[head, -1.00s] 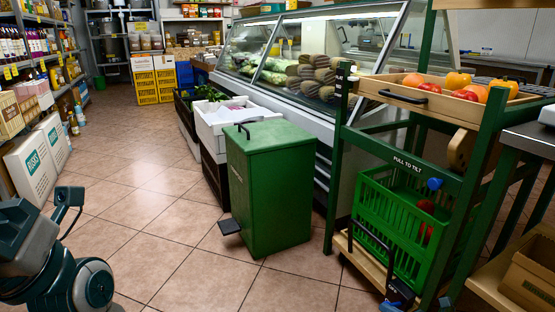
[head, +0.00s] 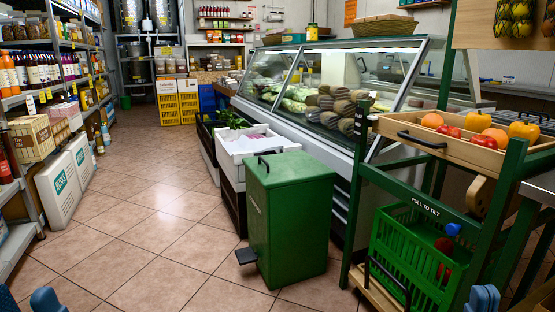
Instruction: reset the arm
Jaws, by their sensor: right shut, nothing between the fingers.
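My right gripper (head: 482,298) shows at the bottom right edge, in front of the green basket's lower right corner. Only its blue-grey top end is in frame. It is shut and holds nothing. Small blue parts of my left arm show at the bottom left corner; its gripper is not visible.
A green pedal bin (head: 290,215) stands in the middle. To its right is a green rack (head: 435,207) with a wooden tray (head: 465,149) of produce above a green basket (head: 402,250). Shelves and boxes (head: 64,188) line the left. The tiled floor (head: 150,220) between is clear.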

